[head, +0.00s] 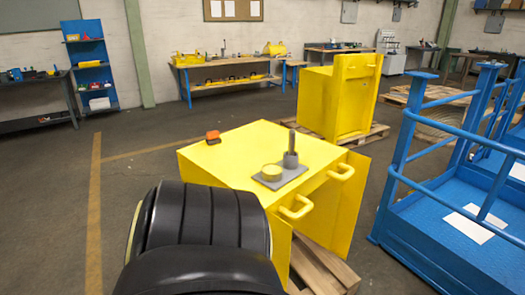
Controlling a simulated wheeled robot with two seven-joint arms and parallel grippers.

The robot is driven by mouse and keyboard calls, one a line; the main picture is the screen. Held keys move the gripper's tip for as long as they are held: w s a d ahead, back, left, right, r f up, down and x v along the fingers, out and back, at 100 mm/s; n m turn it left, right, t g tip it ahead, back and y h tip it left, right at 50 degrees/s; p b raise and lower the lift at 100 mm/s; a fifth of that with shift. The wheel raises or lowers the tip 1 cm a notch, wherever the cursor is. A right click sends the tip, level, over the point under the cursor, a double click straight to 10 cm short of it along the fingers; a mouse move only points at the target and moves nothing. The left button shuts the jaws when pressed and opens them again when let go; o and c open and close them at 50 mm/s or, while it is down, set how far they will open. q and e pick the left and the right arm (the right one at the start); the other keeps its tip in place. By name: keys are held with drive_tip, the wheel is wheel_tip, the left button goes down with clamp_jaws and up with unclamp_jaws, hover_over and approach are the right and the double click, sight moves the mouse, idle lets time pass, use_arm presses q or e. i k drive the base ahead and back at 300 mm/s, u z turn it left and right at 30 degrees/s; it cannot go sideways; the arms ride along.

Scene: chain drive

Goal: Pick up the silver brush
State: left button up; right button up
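A yellow cabinet (238,155) stands in front of me. On its top lies a flat grey plate (266,184). A short round yellow piece (271,172) sits on the plate. The rod may be the silver brush's handle, but I cannot tell for sure; no bristles show. Neither of my grippers is in view. A large black rounded part, probably my own arm, fills the lower left and hides part of the cabinet's front.
A small orange-red item (213,137) lies on the cabinet's far left corner. Yellow handles (297,208) jut from its right side. A wooden pallet (325,262) is under it. A blue railed platform (440,215) is at right. Another yellow cabinet (338,98) stands behind. Floor at left is clear.

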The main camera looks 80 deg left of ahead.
sight(291, 136)
drive_tip(key=u, duration=0.1)
drive_tip(key=i, duration=2.15)
drive_tip(key=u, duration=4)
